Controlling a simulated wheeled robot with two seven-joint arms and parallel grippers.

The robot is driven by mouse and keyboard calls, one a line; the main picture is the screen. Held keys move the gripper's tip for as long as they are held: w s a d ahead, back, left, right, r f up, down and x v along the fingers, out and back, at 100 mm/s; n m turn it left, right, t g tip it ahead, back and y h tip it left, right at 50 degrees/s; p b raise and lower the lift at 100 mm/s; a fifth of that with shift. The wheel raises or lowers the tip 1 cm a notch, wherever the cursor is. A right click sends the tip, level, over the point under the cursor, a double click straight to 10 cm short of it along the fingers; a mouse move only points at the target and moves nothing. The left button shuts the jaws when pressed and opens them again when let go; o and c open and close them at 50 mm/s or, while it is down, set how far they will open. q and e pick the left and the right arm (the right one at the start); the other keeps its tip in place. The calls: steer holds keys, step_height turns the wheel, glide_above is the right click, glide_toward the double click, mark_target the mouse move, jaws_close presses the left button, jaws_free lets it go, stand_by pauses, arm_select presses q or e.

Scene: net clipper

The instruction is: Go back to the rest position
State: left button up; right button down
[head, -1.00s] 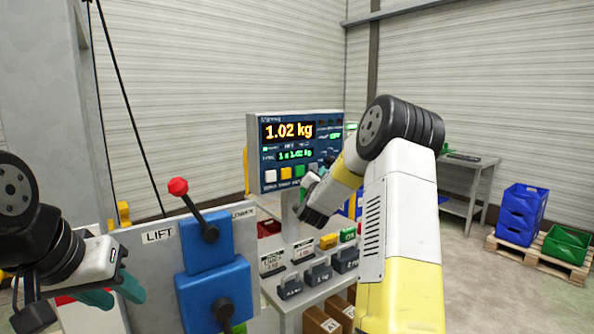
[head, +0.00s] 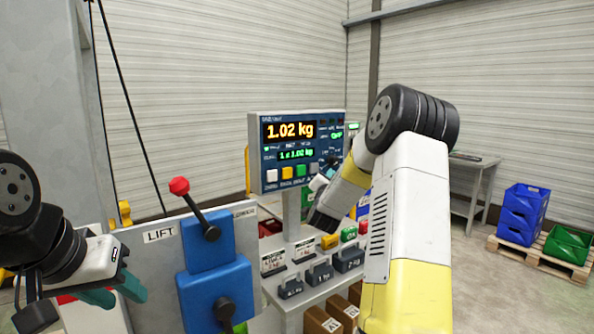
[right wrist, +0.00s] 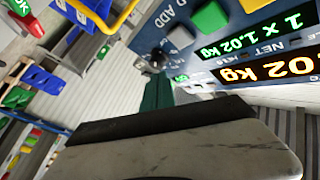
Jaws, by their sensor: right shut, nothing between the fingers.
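My right arm bends in front of the scale post in the head view, and its gripper is mostly hidden there behind my own links. In the right wrist view the dark green fingers of my right gripper (right wrist: 157,90) are together with nothing between them, close to the scale display (right wrist: 265,50). In the head view this display (head: 297,150) reads 1.02 kg. My left gripper (head: 115,293) is at the lower left, with teal fingers beside the control panel. The gap between its fingers is not clear.
The panel's blue lever box (head: 215,285) with a red-knobbed lever (head: 180,186) stands between my arms. Weights (head: 319,273) sit on the shelf below the display. Blue crates (head: 522,215) and a green crate (head: 567,243) rest on a pallet at the right.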

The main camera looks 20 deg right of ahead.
steer(key=s+a+r+n+g+y, duration=0.2)
steer(key=s+a+n+y, duration=0.25)
steer(key=a, duration=0.35)
steer(key=s+a+r+n+g+y, duration=0.1)
steer(key=s+a+r+n+y, duration=0.2)
steer(key=s+a, duration=0.4)
steer(key=s+a+f+n+g+y, duration=0.1)
steer(key=s+a+f+n+g, duration=0.1)
steer(key=s, duration=0.8)
steer(key=s+a+f+n+g+y, duration=0.1)
steer(key=s+a+f+g, duration=0.2)
steer(key=s, duration=0.7)
steer(key=s+a+f+n+g+y, duration=0.1)
steer(key=s+a+f+n+g, duration=0.1)
steer(key=s, duration=0.8)
steer(key=shift+a+f+n+g, duration=0.25)
steer(key=shift+f+n+g, duration=0.15)
steer(key=shift+g, duration=0.3)
